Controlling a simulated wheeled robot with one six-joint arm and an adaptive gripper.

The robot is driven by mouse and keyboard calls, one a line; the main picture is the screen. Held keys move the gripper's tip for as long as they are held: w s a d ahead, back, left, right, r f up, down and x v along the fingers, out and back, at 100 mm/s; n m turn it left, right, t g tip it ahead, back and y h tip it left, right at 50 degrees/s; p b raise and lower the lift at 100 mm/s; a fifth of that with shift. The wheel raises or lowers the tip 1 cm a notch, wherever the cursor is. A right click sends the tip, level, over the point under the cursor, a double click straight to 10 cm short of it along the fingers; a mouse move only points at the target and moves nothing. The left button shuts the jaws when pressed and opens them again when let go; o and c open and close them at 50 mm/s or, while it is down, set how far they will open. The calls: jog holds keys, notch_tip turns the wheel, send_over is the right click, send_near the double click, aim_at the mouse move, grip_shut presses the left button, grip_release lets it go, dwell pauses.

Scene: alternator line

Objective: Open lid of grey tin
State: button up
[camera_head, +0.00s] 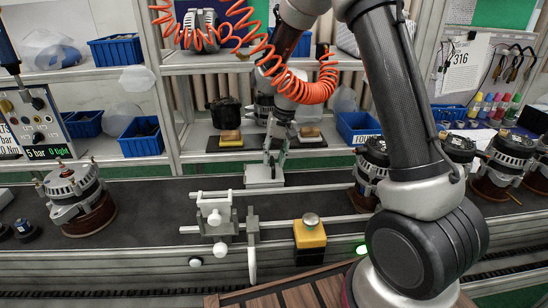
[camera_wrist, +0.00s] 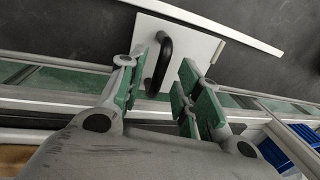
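The grey tin (camera_head: 264,174) stands at the back edge of the conveyor in the head view, below my gripper (camera_head: 271,155). In the wrist view its flat, pale square lid (camera_wrist: 194,46) carries a black arched handle (camera_wrist: 160,62). The lid appears to lie flat. My gripper (camera_wrist: 168,92) is open, with its green-padded fingers apart on either side of the handle's near end. I see gaps between handle and pads. The tin's sides are hidden in the wrist view.
A white clamp fixture (camera_head: 216,218) and a yellow button box (camera_head: 310,236) stand in front. Alternators (camera_head: 76,196) sit on the dark conveyor (camera_head: 150,200) at left and right. Shelves with blue bins (camera_head: 117,50) rise behind. An orange coiled hose hangs around my arm.

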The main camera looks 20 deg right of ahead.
jog(key=shift+f, duration=0.25)
jog(key=shift+c, duration=0.4)
grip_shut()
jog(key=shift+a+r, duration=0.15)
